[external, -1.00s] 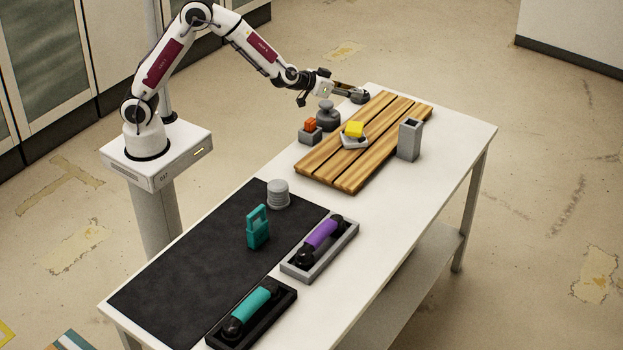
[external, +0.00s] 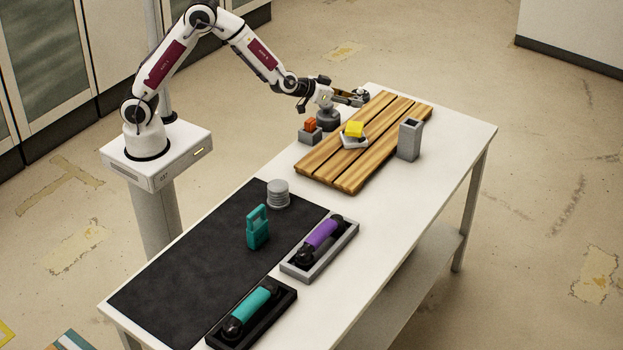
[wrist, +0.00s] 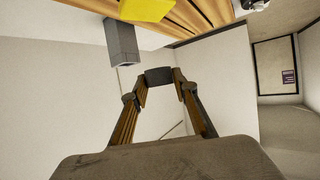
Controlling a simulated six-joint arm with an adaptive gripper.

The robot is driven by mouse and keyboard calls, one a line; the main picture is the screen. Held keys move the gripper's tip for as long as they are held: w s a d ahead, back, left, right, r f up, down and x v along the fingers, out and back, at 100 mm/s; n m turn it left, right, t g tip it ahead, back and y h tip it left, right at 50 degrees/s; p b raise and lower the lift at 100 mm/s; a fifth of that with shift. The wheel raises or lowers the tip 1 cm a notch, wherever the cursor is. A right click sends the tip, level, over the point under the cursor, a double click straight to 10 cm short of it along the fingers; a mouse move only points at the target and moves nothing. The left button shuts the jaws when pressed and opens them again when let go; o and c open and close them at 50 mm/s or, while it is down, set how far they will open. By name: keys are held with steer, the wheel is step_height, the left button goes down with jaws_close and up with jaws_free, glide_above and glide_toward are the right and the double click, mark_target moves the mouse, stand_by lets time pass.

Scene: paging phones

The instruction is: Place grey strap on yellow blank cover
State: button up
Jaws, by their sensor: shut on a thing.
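My gripper (external: 358,97) is over the far left edge of the wooden slatted board. In the wrist view its fingers (wrist: 159,80) are closed on a small dark grey block-like piece (wrist: 159,76), which looks to be the grey strap; in the external view it is small and hard to make out. The yellow block (external: 354,129), the yellow blank cover, sits in a light grey dish (external: 355,143) on the board, nearer the camera than my gripper. The yellow block also shows at the top of the wrist view (wrist: 146,8).
A grey open box (external: 410,140) stands right of the yellow block. A dark grey weight (external: 327,120) and an orange piece on a grey block (external: 310,136) stand left of the board (external: 345,175). Purple (external: 320,235) and teal (external: 250,303) handsets lie in trays nearer the front.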

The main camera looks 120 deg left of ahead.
glide_above(353, 125)
steer(key=shift+f, duration=2.3)
steer(key=shift+s+f, duration=0.1)
steer(key=shift+f, duration=0.05)
steer(key=shift+f, duration=1.75)
steer(key=shift+f, duration=0.1)
steer(key=o, duration=0.8)
steer(key=shift+s+d+r, duration=0.15)
steer(key=shift+d+r, duration=0.2)
steer(key=shift+v, duration=5.6)
